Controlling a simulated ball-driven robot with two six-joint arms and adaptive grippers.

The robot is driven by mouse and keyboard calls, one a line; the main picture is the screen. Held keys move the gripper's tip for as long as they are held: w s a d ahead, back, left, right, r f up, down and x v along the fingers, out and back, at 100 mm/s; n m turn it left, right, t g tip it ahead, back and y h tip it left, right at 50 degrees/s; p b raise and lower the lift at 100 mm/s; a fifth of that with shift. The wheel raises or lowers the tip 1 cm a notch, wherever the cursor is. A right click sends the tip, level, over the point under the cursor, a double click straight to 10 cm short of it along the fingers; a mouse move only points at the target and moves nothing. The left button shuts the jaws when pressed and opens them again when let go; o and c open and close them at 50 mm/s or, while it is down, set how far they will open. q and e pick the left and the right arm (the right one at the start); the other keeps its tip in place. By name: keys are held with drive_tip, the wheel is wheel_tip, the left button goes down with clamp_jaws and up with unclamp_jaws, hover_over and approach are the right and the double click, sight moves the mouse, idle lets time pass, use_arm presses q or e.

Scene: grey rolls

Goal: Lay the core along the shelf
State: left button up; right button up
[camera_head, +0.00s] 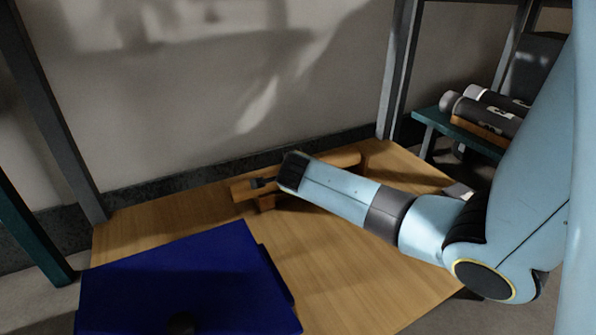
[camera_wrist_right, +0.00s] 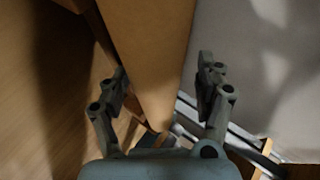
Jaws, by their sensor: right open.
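The core, a brown tube (camera_head: 345,159), lies at the back of a wooden surface (camera_head: 350,290) in the head view, partly hidden behind my right arm. My right gripper (camera_head: 262,183) is at its left part. In the right wrist view the core (camera_wrist_right: 150,45) runs from the top edge down between the two fingers of my right gripper (camera_wrist_right: 166,78). The fingers are open, with visible space on the right side. I cannot tell whether either finger touches it. My left gripper is not in view. Which surface is the shelf is not clear.
A dark blue box or panel (camera_head: 185,280) covers the front left of the wooden surface. Grey rolls (camera_head: 490,112) lie on a teal bench (camera_head: 428,117) at the right. Grey posts (camera_head: 55,110) and a wall stand behind. The wood's front middle is clear.

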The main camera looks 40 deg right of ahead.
drive_tip(key=v, duration=1.2)
drive_tip(key=shift+w, duration=0.1)
